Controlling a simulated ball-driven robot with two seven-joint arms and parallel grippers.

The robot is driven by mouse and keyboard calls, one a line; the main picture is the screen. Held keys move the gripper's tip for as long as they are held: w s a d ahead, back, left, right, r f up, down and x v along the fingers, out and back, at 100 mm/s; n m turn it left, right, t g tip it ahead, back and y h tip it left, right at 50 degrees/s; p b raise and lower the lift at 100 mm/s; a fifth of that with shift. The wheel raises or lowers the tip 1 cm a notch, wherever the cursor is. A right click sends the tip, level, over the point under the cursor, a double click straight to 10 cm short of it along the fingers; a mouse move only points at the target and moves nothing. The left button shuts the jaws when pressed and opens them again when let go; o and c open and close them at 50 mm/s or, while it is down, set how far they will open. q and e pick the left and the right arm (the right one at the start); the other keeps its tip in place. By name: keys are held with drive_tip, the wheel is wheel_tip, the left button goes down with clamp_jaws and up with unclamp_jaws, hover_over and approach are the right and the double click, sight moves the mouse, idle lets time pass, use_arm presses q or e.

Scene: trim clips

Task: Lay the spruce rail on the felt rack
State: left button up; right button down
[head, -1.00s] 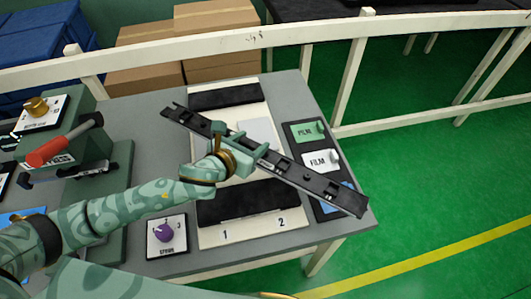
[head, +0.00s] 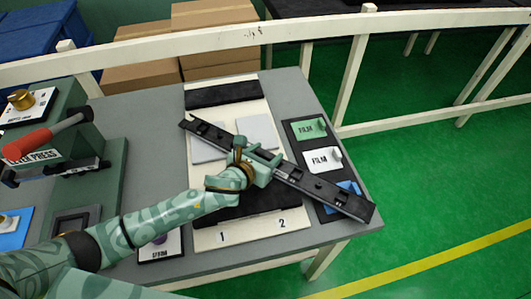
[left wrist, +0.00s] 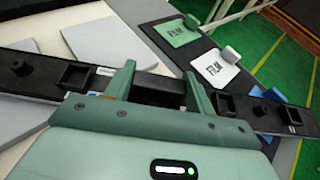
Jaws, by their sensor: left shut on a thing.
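My left gripper (head: 262,166) is shut around the middle of a long dark rail (head: 325,190). The rail lies diagonally in the head view, its far left end over the cream rack board (head: 203,237) and its near right end past the film tray. It appears held above the board. The board has a black felt strip (head: 222,94) at the back and another (head: 226,206) at the front, near the numbers 1 and 2. In the left wrist view the rail (left wrist: 275,117) runs crosswise between the fingers (left wrist: 155,85). My right gripper is out of view.
A tray with green (head: 307,128), white (head: 322,159) and blue (head: 347,188) film pieces stands right of the board. Two grey pads (head: 258,131) lie on the board. A lever press (head: 45,148) with a red handle stands left. A white railing (head: 200,47) runs behind.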

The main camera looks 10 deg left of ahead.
use_arm(q)
drive_tip(key=o, duration=1.2)
drive_tip(key=shift+r, duration=0.1)
drive_tip(key=p+v, duration=0.3)
drive_tip(key=v, duration=0.9)
drive_tip(key=shift+a, duration=0.1)
